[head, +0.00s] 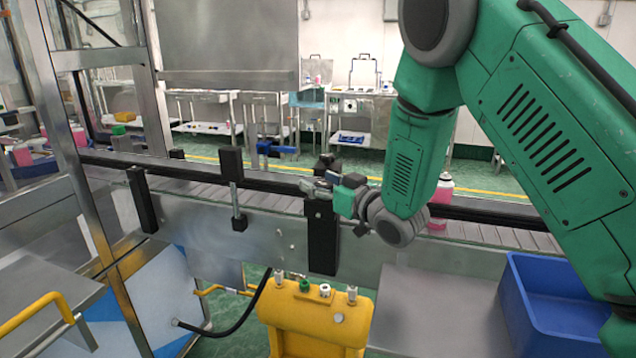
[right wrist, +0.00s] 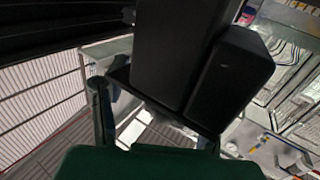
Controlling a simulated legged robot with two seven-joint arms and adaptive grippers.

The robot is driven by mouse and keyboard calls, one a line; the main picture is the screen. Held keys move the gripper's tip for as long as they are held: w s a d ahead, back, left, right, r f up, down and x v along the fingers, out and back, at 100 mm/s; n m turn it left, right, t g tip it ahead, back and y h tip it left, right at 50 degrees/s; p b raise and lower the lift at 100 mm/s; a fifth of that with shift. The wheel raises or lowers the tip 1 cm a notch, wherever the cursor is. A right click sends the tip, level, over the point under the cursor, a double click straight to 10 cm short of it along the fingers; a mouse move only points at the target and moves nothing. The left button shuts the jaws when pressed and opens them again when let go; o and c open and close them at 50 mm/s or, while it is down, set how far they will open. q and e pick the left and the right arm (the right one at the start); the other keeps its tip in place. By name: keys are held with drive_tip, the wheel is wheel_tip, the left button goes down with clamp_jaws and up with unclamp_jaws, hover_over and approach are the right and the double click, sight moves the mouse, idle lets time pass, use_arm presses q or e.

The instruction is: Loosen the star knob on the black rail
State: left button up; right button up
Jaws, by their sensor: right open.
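The black rail (head: 270,182) runs across the conveyor from left to right in the head view. My right gripper (head: 318,187) is at the rail, just above a black upright bracket (head: 322,240). Its jaws are open. A small dark shape (head: 326,164) at the rail beside the fingers may be the star knob; its lobes cannot be made out. In the right wrist view, large black blocks (right wrist: 178,50) fill the space in front of my right gripper (right wrist: 155,125), and no star knob is clear there. Contact with the fingers cannot be told. My left gripper is not in view.
Another black bracket (head: 143,200) and a clamp on a rod (head: 236,190) stand along the rail to the left. A pink bottle (head: 441,192) is on the conveyor behind my right arm. A yellow unit (head: 315,318) and a blue bin (head: 555,300) are in front.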

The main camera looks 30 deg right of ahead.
drive_tip(key=shift+d, duration=0.2)
drive_tip(key=shift+a, duration=0.1)
drive_tip(key=c, duration=0.6)
drive_tip(key=shift+a+r, duration=0.1)
drive_tip(key=shift+a, duration=0.3)
clamp_jaws()
drive_tip(key=shift+w+a, duration=0.2)
drive_tip(key=shift+a, duration=0.25)
drive_tip(key=shift+d, duration=0.4)
